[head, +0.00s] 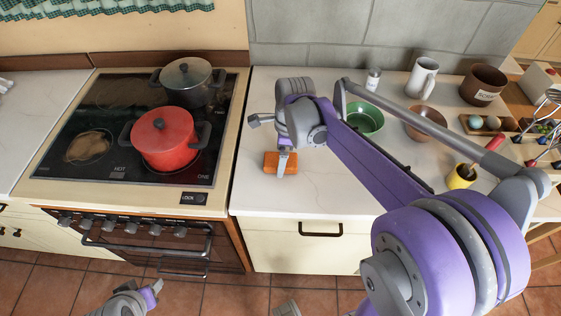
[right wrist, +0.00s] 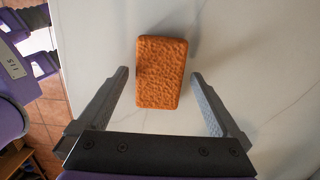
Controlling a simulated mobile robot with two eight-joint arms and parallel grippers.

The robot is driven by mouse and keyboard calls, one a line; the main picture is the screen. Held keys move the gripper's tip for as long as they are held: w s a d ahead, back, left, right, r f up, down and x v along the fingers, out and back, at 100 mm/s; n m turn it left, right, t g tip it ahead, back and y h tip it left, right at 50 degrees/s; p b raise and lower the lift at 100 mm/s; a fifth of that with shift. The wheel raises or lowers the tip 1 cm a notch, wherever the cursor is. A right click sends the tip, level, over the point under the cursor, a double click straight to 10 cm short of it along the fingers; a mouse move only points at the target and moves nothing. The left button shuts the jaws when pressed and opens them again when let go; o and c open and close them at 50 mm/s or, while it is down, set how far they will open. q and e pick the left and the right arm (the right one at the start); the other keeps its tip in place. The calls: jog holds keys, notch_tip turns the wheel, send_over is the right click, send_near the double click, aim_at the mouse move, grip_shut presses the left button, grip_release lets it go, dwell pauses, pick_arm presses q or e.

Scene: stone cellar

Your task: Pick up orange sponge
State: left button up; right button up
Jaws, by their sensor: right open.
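The orange sponge (head: 272,162) lies on the white countertop just right of the stove. In the right wrist view the sponge (right wrist: 161,72) is a rough-textured block between and a little beyond my open fingers, with a gap on each side. My right gripper (head: 283,150) is above the sponge in the head view, and its fingers partly overlap the sponge's right part there. My right gripper (right wrist: 160,85) is open and empty. My left gripper (head: 150,292) is low in front of the oven, over the floor; its jaws are too small and partly shown to judge.
A red pot (head: 163,140) and a dark pot (head: 186,80) stand on the black stove. A green bowl (head: 365,119), a brown bowl (head: 426,122), a white mug (head: 422,77) and a yellow cup (head: 461,177) stand further right. The counter's front edge is close to the sponge.

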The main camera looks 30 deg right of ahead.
jog(key=shift+f, duration=0.15)
jog(key=c, duration=1.4)
notch_tip(320, 180, up, 10)
jog(key=shift+p, duration=0.3)
jog(key=o, duration=0.8)
jog(key=c, duration=0.5)
jog(key=shift+c, duration=0.2)
